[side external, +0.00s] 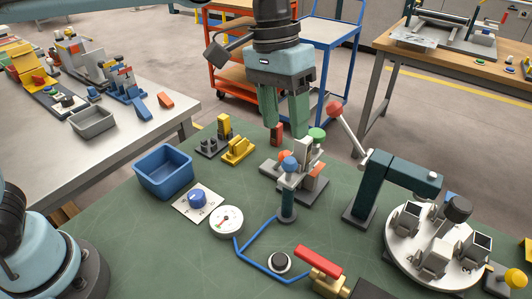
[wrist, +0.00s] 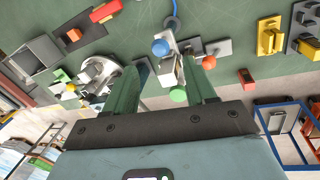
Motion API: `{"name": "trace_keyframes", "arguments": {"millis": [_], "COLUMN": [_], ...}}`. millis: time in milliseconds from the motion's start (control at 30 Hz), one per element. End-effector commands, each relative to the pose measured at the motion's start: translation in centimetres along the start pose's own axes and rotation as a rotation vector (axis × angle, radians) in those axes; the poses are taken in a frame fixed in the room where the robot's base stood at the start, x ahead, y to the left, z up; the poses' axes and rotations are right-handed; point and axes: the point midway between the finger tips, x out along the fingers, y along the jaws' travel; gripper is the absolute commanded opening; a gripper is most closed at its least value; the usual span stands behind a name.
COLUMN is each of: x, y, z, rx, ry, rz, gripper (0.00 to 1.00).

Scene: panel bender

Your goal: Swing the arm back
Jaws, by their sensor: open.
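My gripper (side external: 284,130) points down with its two green fingers apart and nothing between them. It hangs above and slightly behind a grey fixture (side external: 304,152) with blue, green and orange knobs. In the wrist view the fixture's grey block (wrist: 172,72) and blue knob (wrist: 160,47) show between and beyond the fingers. A lever with a red ball (side external: 334,108) slants up to the right of the fingers, clear of them in the picture. It meets a dark teal post with a horizontal arm (side external: 402,172). I cannot tell which part is the arm named.
A white round table with grey holders (side external: 400,262) stands at right. A blue bin (side external: 164,172), a dial gauge (side external: 226,221) and a red-handled valve (side external: 318,261) lie nearer. Yellow blocks (side external: 237,150) stand left of the gripper. A red block (side external: 276,134) is close by the left finger.

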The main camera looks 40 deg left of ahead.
Motion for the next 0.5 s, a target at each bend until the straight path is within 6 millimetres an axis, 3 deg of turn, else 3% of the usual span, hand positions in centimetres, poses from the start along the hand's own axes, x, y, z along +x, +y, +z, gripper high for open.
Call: {"name": "trace_keyframes", "arguments": {"millis": [300,500], "x": [5.4,7.9], "y": [0.0,0.0], "z": [0.0,0.0], "rx": [0.002,0.001], "ry": [0.001,0.002], "rz": [0.000,0.000], "gripper": [0.55,0.55]}}
